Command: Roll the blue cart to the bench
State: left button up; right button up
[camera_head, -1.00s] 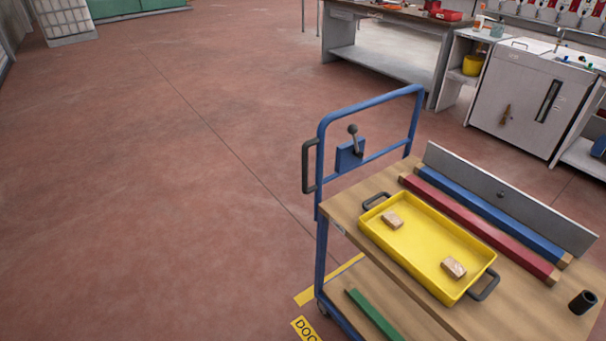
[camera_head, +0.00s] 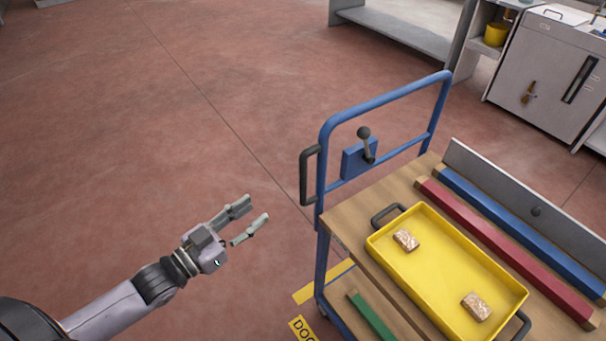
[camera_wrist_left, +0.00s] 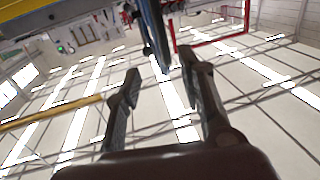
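The blue cart (camera_head: 323,255) stands at the right in the head view, with a wooden top and a blue push frame. A dark grip handle (camera_head: 305,176) is on the frame's near left post, and a lever with a ball knob (camera_head: 366,146) is on a blue plate at its crossbar. My left gripper (camera_head: 252,218) is open and empty, left of the cart and apart from the grip handle. Its two open fingers also show in the left wrist view (camera_wrist_left: 158,82). My right gripper is out of view. The bench (camera_head: 402,36) is at the top right, only partly in view.
The cart carries a yellow tray (camera_head: 440,265) with two small blocks, a red bar (camera_head: 505,252), a blue bar (camera_head: 520,232) and a grey panel. A white cabinet (camera_head: 545,80) stands beyond. Yellow floor marking (camera_head: 305,293) lies by the cart. The floor at left is clear.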

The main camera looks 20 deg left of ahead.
pick_arm(q)
send_near(301, 177)
jog(key=p+x, duration=0.1)
jog(key=x, duration=1)
jog(key=shift+a, duration=0.1)
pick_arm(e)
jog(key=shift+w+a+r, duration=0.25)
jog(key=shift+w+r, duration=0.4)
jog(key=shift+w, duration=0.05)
pick_arm(q)
jog(key=c, duration=0.8)
grip_shut()
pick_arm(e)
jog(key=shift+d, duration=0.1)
